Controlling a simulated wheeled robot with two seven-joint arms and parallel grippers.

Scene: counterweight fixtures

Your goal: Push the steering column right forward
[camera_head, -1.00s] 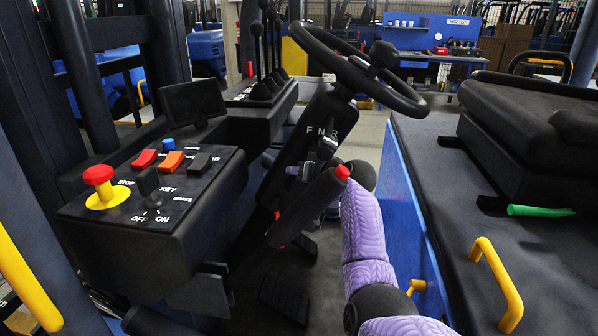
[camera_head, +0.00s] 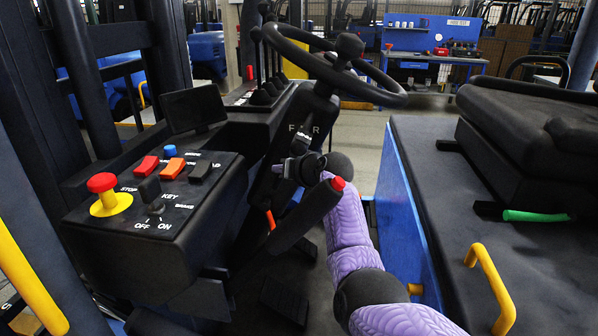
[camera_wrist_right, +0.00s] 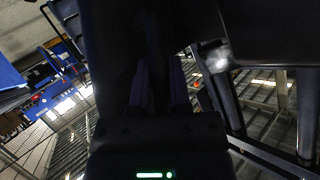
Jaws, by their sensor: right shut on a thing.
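The steering column (camera_head: 308,112) is black with F, N, R letters and carries the black steering wheel (camera_head: 392,92) at its top. It leans in the middle of the head view. My right gripper (camera_head: 291,168) is at the column's side, below the letters, and is shut on it; the fingertips are partly hidden there. In the right wrist view, the right gripper (camera_wrist_right: 158,92) has its fingers on both sides of a dark part, too dark to make out clearly. My left gripper is not in view.
A black lever (camera_head: 308,218) with a red button stands just in front of my right gripper. A control box (camera_head: 120,245) with a red stop button is at the left. A black seat (camera_head: 520,125) and a yellow handle (camera_head: 497,290) are at the right.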

